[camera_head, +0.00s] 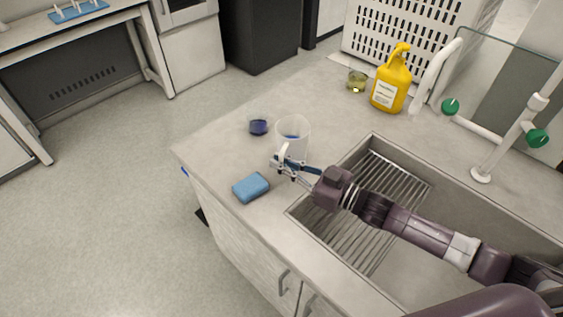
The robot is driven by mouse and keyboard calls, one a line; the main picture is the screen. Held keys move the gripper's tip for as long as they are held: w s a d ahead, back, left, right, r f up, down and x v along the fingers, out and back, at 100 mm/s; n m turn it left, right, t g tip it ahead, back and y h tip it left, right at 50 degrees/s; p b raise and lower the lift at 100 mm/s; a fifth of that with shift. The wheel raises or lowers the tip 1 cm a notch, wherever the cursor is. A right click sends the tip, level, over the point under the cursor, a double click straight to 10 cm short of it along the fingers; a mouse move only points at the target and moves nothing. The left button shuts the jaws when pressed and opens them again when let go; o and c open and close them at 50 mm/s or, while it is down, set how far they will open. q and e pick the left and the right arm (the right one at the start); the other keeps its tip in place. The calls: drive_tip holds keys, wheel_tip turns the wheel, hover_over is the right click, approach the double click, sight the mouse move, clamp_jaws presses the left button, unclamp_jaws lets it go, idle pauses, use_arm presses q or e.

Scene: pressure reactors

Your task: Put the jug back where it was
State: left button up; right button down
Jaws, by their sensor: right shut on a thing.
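The jug (294,137) is a translucent white vessel with some blue showing inside. It stands upright on or just above the counter, left of the sink; I cannot tell whether its base touches. My right gripper (281,163) comes from the right across the sink and is shut on the jug's handle at the near side. The fingers partly hide the lower part of the jug. My left gripper is not in view.
A blue sponge (251,187) lies near the counter's front edge. A small dark blue glass (259,127) stands left of the jug. A yellow bottle (391,82) and a yellowish glass (357,81) stand behind. The sink (400,165) has a drying rack and green-handled taps.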

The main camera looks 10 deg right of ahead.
drive_tip(key=c, duration=2.5)
unclamp_jaws()
drive_tip(key=shift+f, duration=0.15)
drive_tip(key=o, duration=0.4)
drive_tip(key=shift+r, duration=0.35)
drive_tip(key=b+v, duration=0.1)
drive_tip(key=v, duration=1.1)
drive_tip(key=shift+s+b, duration=0.1)
drive_tip(key=shift+b, duration=0.25)
drive_tip(key=shift+a, duration=0.1)
